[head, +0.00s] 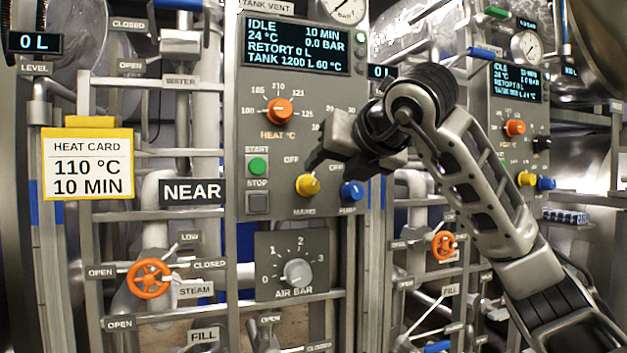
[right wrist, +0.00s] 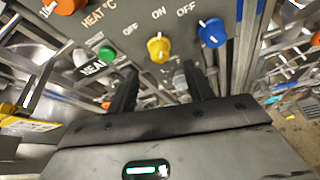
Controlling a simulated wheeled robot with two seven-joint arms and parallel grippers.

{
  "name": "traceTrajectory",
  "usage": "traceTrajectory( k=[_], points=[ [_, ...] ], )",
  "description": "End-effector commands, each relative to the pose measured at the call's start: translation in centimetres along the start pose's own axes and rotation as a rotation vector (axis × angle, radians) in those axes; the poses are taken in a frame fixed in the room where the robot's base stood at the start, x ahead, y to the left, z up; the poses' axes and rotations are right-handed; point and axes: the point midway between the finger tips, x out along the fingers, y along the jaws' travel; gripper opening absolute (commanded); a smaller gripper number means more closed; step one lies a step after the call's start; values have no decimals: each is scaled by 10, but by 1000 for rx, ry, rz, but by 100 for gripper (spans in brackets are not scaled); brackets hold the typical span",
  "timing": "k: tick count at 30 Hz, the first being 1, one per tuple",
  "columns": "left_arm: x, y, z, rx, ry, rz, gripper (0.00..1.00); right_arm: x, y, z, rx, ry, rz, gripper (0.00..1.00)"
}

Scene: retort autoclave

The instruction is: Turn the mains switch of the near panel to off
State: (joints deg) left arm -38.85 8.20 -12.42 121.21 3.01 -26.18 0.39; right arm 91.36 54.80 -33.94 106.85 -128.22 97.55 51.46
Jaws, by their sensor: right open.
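The near panel (head: 235,120) carries a yellow mains knob (head: 307,185) at its lower middle, which also shows in the right wrist view (right wrist: 158,50). Its white mark points up toward the ON label, away from the OFF label at its left. My right gripper (head: 318,158) is in front of the panel, just above and right of the knob in the head view, covering the ON label there. In the right wrist view its two fingers (right wrist: 160,88) are spread apart and empty, with the knob beyond the gap between them. My left gripper is out of view.
The blue pump knob (head: 352,191) sits close to the right of the mains knob. Start and stop buttons (head: 257,166) are at its left, the orange heat knob (head: 279,111) above, the air dial (head: 298,271) below. A second panel (head: 517,130) stands at the right.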

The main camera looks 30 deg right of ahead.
Motion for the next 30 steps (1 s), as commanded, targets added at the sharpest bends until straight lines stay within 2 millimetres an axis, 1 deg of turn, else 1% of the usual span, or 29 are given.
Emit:
traceTrajectory(
  k=[1,6,9,12,17,24,25,26,27,29,30],
  points=[
    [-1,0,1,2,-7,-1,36,12,0,0,2,7,-1,52],
    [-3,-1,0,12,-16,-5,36,46,0,1,2,5,-1,52],
    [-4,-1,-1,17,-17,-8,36,60,1,1,1,4,1,52],
    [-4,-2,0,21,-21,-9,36,71,1,0,1,3,2,52],
    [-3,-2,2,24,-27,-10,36,78,1,0,0,1,2,52],
    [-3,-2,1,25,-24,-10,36,78,1,0,0,1,3,52],
    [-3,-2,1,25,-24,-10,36,78,1,0,0,1,2,46],
    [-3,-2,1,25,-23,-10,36,78,1,0,0,1,2,38],
    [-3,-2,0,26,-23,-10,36,78,1,0,0,1,2,27],
    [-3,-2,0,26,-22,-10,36,78,0,0,0,1,2,10],
    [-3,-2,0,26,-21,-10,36,78,0,0,0,1,2,7]
  ],
)
